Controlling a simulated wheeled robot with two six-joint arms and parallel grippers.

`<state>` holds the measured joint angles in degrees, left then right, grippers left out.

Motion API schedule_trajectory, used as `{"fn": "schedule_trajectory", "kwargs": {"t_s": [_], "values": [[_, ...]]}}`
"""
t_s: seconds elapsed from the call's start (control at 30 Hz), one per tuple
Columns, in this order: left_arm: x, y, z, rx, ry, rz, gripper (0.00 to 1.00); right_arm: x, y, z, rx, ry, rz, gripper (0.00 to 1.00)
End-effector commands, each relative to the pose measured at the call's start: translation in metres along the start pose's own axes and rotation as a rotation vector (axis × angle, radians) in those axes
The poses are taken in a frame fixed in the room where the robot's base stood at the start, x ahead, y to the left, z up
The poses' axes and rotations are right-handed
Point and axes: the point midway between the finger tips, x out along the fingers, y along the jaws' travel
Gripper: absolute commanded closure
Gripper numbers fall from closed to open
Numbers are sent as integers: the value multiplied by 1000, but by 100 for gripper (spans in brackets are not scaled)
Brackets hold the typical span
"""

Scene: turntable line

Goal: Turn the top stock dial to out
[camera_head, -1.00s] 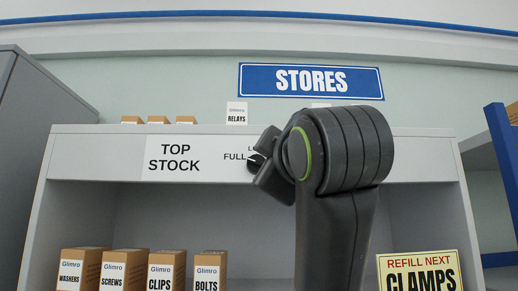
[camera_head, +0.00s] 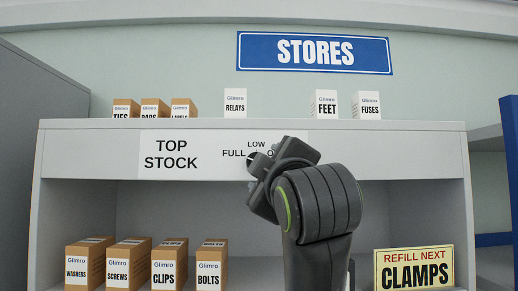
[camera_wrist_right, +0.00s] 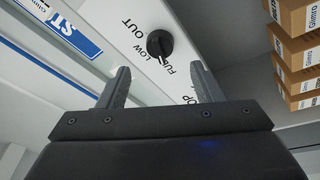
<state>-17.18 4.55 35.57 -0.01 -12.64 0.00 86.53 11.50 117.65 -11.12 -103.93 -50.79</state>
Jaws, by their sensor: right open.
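The top stock dial (camera_wrist_right: 160,45) is a black round knob on the white shelf front. In the right wrist view its white pointer mark faces the FULL label; LOW and OUT are the other labels. In the head view the dial (camera_head: 254,158) is partly hidden by my right gripper, which also covers most of OUT. My right gripper (camera_wrist_right: 161,82) is open and empty. Its fingers point at the panel, with the dial beyond the tips and roughly between them, apart from both. In the head view the gripper (camera_head: 262,172) is in front of the dial. My left gripper is not visible.
The TOP STOCK panel (camera_head: 100,156) fronts the shelf unit. Several boxes stand on top, including RELAYS (camera_head: 235,103), FEET (camera_head: 324,103) and FUSES (camera_head: 366,104). Brown boxes (camera_head: 160,264) fill the lower left; a CLAMPS sign (camera_head: 413,268) stands lower right. The space before the panel is otherwise clear.

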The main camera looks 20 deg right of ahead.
Motion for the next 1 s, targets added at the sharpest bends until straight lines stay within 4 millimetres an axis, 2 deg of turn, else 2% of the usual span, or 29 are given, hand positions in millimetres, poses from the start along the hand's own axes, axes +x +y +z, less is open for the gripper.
{"fn": "schedule_trajectory", "kwargs": {"t_s": [0.03, 0.1, 0.3, 0.5, 0.77, 0.87, 1.0], "values": [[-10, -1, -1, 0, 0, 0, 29, 14, 3, -1, -1, -5, -5, 40], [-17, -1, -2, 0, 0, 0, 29, 28, 3, -1, -1, -5, -4, 40], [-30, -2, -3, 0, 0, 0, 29, 59, 2, -1, 0, -2, -2, 40], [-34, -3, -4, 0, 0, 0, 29, 73, 1, 0, 0, 0, 0, 40], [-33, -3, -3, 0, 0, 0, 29, 74, 0, 0, 0, 1, 0, 40], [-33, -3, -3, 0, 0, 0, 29, 74, 0, 0, 0, 1, 1, 49], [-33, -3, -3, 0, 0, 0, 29, 74, 0, 0, 0, 1, 1, 68]]}}
